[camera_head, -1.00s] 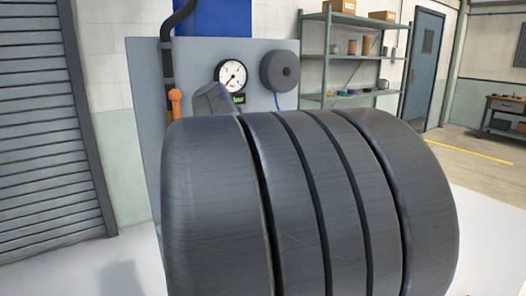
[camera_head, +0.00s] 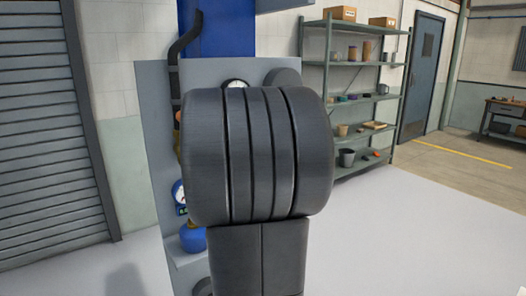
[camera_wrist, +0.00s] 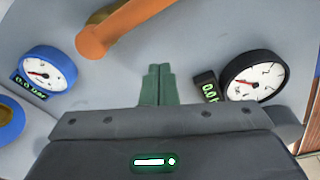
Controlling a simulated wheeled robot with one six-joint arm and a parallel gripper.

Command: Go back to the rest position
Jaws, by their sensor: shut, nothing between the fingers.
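My gripper (camera_wrist: 157,85) shows in the wrist view with its two green fingers together and nothing between them. It points at a grey panel (camera_wrist: 165,45), apart from it as far as I can tell. A blue-rimmed gauge (camera_wrist: 46,72) is to its left and a black-rimmed gauge (camera_wrist: 254,76) to its right, both with needles low. An orange handle (camera_wrist: 125,25) crosses above the fingers. In the head view my dark arm links cover the middle of the panel (camera_head: 150,110) and hide my gripper. The blue gauge (camera_head: 180,195) peeks out left of the arm.
A black hose (camera_head: 186,42) and a blue column (camera_head: 228,40) rise behind the panel. A shelf rack (camera_head: 357,62) with boxes and pots stands behind to the right. A roller shutter (camera_head: 45,120) is on the left. The pale floor (camera_head: 400,235) at right is clear.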

